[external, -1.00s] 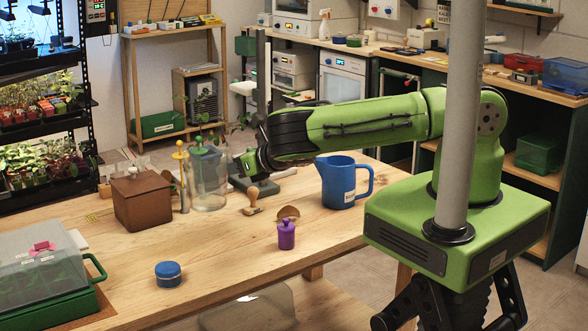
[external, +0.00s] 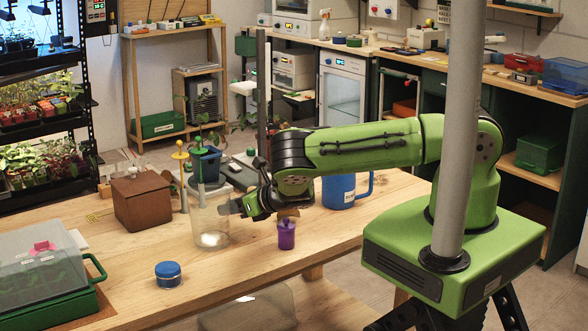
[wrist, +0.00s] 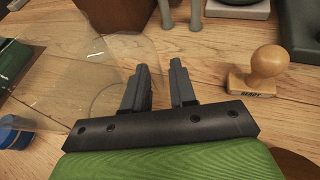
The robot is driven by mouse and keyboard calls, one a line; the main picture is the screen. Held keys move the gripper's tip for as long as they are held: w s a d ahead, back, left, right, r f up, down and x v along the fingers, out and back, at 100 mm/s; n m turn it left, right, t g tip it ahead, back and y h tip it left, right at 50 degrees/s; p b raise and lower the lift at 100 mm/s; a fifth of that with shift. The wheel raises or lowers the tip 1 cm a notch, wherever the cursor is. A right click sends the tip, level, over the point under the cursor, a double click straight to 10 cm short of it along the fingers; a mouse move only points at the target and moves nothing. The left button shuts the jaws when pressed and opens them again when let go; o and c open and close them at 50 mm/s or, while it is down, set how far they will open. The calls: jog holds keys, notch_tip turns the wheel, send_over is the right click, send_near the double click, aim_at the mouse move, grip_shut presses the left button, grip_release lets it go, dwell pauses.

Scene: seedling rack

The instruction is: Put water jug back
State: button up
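The water jug (external: 346,192) is blue with a handle on its right and a white label. It stands upright on the wooden table behind my forearm, which hides part of it. My gripper (external: 233,208) is low over the table, left of the jug and apart from it. In the wrist view my gripper (wrist: 161,80) has its fingers apart, with nothing visible held between them. The jug is not in the wrist view.
A clear jar (external: 210,222) stands close left of my gripper; contact is unclear. A purple jar (external: 286,238), brown box (external: 142,200) and blue tin (external: 168,274) share the table. The front middle is clear.

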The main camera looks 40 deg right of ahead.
jog(key=shift+o, duration=1)
jog(key=shift+r, duration=0.1)
